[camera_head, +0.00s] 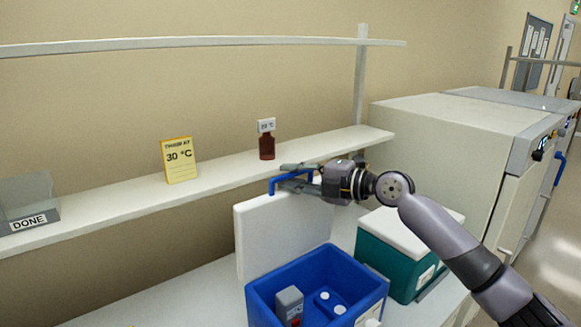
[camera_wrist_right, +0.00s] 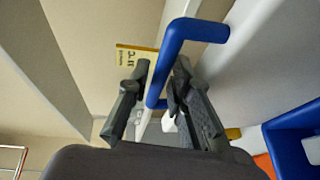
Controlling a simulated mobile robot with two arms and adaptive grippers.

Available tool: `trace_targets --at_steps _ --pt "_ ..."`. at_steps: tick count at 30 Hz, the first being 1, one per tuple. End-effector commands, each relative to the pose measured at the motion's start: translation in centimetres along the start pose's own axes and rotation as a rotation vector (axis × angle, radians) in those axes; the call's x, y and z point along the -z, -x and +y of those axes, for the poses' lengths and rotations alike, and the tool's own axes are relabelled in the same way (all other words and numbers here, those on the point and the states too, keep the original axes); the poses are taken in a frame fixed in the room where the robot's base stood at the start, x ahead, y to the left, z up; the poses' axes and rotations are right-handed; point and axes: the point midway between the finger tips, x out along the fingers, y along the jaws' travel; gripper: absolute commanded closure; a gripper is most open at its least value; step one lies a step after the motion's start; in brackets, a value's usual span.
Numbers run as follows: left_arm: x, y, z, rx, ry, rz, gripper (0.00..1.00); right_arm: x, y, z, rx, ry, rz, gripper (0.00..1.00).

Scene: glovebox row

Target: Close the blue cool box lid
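The blue cool box (camera_head: 262,300) stands on the bench at the bottom middle of the head view, with its white lid (camera_head: 285,232) raised upright at its back left. The lid has a blue handle (camera_head: 288,180) on its top edge. In the right wrist view the blue handle (camera_wrist_right: 166,62) passes between the fingers of my right gripper (camera_head: 290,176). These fingers look open around the handle, with small gaps; contact is unclear. Inside the box are a grey-capped bottle (camera_head: 289,302) and a blue rack with white-topped items (camera_head: 326,302). My left gripper is not in view.
A teal cool box with a white lid (camera_head: 395,235) stands close right of the blue one. A large pale cabinet (camera_head: 440,140) stands at right.

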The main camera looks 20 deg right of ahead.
Motion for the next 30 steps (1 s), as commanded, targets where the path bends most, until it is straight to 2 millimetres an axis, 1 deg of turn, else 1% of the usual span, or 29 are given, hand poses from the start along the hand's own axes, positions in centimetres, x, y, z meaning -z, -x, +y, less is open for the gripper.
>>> trace_targets --at_steps 3,11,20,30 --pt "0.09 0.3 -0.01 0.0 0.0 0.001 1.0 0.01 -0.53 0.08 0.0 0.0 0.0 0.8" --pt "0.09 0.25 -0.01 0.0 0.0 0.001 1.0 -0.01 -0.61 -0.03 0.0 0.001 -0.001 0.8" --pt "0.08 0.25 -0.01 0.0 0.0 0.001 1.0 -0.01 -0.59 -0.04 0.0 0.0 -0.001 1.0" --pt "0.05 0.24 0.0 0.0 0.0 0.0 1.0 -0.01 -0.58 -0.07 0.001 -0.001 0.0 1.0"
